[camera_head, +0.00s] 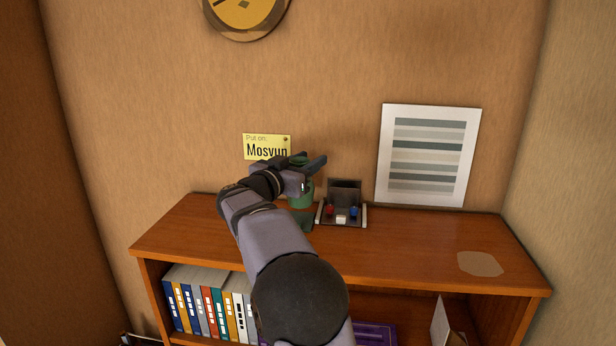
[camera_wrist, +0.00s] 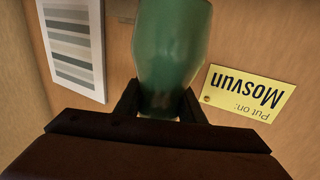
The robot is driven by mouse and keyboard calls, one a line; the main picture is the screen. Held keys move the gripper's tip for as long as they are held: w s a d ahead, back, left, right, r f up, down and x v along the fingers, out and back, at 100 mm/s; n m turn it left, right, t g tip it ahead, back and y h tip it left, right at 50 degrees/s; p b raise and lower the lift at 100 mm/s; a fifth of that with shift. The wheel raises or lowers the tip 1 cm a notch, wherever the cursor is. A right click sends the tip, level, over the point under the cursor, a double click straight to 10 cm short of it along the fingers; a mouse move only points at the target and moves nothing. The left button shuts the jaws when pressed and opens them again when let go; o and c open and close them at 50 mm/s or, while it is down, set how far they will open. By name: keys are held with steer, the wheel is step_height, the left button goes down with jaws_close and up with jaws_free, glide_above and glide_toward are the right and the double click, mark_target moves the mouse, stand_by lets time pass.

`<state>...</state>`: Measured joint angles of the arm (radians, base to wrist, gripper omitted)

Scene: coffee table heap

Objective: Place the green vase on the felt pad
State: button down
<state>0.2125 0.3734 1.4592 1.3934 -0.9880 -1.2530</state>
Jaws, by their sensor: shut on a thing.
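The green vase (camera_head: 303,196) is above the back of the wooden shelf top, left of centre, partly hidden behind my gripper. My gripper (camera_head: 308,172) is shut on it; in the wrist view my gripper (camera_wrist: 160,100) has one finger on each side of the vase (camera_wrist: 172,45). I cannot tell whether the vase touches the shelf top; a darker green patch shows just below it. A flat, pale tan patch, likely the felt pad (camera_head: 480,264), lies bare near the right front of the shelf top.
A dark holder (camera_head: 344,196) with small red, white and blue items stands just right of the vase. A yellow "Mosvun" note (camera_head: 266,147) and a striped poster (camera_head: 428,155) are on the wall. The shelf top (camera_head: 405,245) between holder and patch is clear. Books (camera_head: 205,305) stand below.

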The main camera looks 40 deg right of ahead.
steer(key=shift+f, duration=1.8)
steer(key=shift+f, duration=0.15)
steer(key=c, duration=1.2)
jaws_free()
steer(key=shift+a, duration=0.1)
steer(key=b+v, duration=0.3)
steer(key=v, duration=0.8)
steer(key=shift+s+a+b, duration=0.15)
steer(key=shift+a+b, duration=0.2)
steer(key=shift+a, duration=0.05)
